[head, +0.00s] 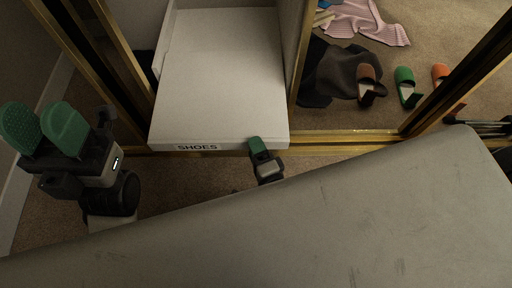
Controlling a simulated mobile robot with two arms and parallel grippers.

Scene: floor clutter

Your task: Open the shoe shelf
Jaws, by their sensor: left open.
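The white shoe shelf (222,75), with a front edge labelled "SHOES" (197,147), sits between gold-framed panels. Its flat white top shows, and its front edge lies close to the gold bottom rail. My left gripper (45,128) is at the left, apart from the shelf, with its two green finger pads spread and nothing between them. My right gripper (257,146) is at the right part of the shelf's front edge. Only one green fingertip shows clearly, so its opening is hidden, and I cannot tell whether it touches the edge.
A broad grey surface (330,220) fills the foreground. Gold frames (299,70) stand on both sides of the shelf. Beyond the right frame are a dark cloth (340,75), a pink striped cloth (365,22), and brown (368,82), green (405,82) and orange (440,75) slippers.

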